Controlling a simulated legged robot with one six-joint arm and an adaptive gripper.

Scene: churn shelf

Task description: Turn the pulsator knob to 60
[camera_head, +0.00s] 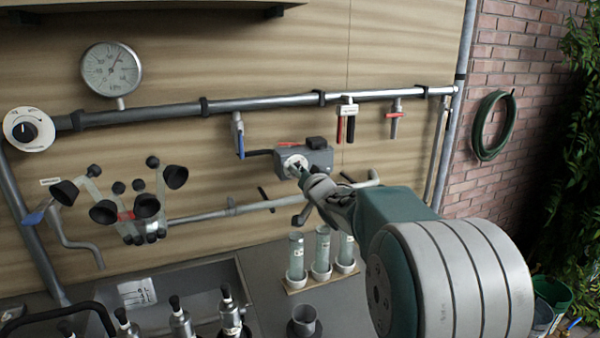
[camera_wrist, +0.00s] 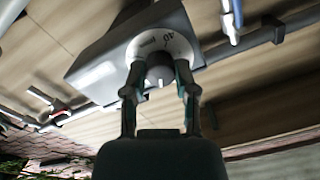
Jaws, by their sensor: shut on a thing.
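The pulsator (camera_head: 318,158) is a grey box below the pipe in the middle of the head view, with a white dial face on its left side. In the wrist view its body (camera_wrist: 105,60) fills the upper middle, and the white dial (camera_wrist: 172,43) shows a number that looks like 40.
A second white dial with a black knob (camera_head: 28,129) is at the far left, below a round gauge (camera_head: 111,69). A milking cluster (camera_head: 125,207) hangs left of the pulsator.

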